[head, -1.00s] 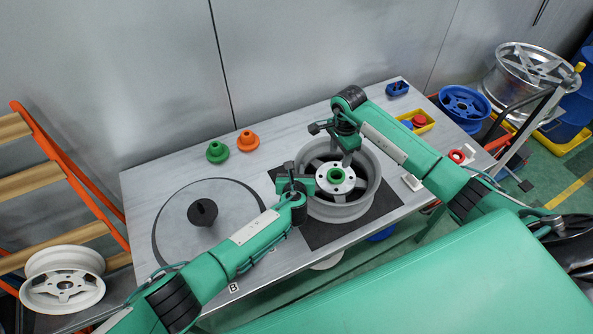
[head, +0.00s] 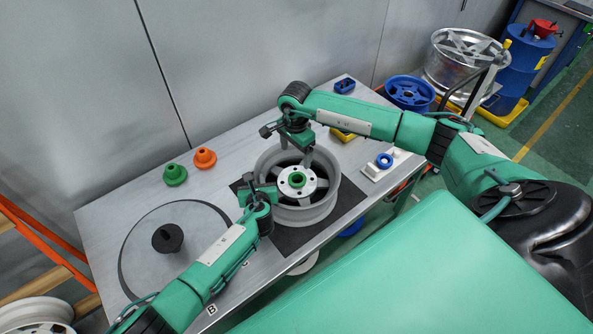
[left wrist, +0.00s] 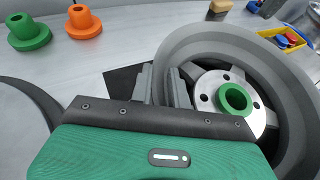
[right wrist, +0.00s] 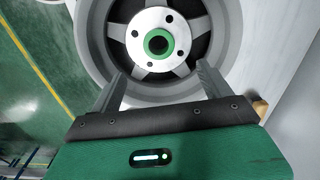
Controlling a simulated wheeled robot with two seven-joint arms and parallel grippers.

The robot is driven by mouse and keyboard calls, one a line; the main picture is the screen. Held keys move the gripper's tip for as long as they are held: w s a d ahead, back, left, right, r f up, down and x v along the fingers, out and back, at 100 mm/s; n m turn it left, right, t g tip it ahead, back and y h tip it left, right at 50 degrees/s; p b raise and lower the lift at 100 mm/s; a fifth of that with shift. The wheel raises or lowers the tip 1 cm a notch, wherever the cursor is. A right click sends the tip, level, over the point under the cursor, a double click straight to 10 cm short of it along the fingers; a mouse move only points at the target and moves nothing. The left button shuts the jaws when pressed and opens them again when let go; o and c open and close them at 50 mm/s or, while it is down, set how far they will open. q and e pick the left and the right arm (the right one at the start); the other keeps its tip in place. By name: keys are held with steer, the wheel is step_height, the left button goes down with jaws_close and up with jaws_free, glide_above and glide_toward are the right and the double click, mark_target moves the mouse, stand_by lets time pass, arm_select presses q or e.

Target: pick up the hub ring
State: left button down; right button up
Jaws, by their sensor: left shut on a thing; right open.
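A green ring (head: 297,180) sits at the centre of the grey wheel (head: 325,205), which lies face up on a dark mat. The ring also shows in the left wrist view (left wrist: 235,98) and the right wrist view (right wrist: 158,42). A blue ring (head: 385,160) stands out on a white block at the table's right. My left gripper (head: 258,192) is shut on the left side of the wheel rim, its fingers either side of the wall. My right gripper (head: 297,150) is open and empty over the wheel's far side, apart from the green ring.
Green (head: 175,174) and orange (head: 205,158) flanged cones stand at the back left. A black knobbed piece (head: 168,238) stands on the round plate at left.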

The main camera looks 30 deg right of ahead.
glide_above(298, 177)
steer(key=s+a, duration=0.1)
steer(key=a, duration=0.1)
step_height(298, 177, down, 7)
steer(key=shift+s+d+f, duration=0.1)
steer(key=shift+d+f, duration=0.05)
steer(key=shift+f, duration=0.7)
steer(key=shift+s+d+f, duration=0.1)
steer(key=shift+d+f, duration=0.1)
steer(key=shift+f, duration=0.6)
steer(key=shift+s+d+f, duration=0.1)
steer(key=shift+d+f, duration=0.05)
steer(key=shift+f, duration=0.7)
steer(key=c, duration=1.1)
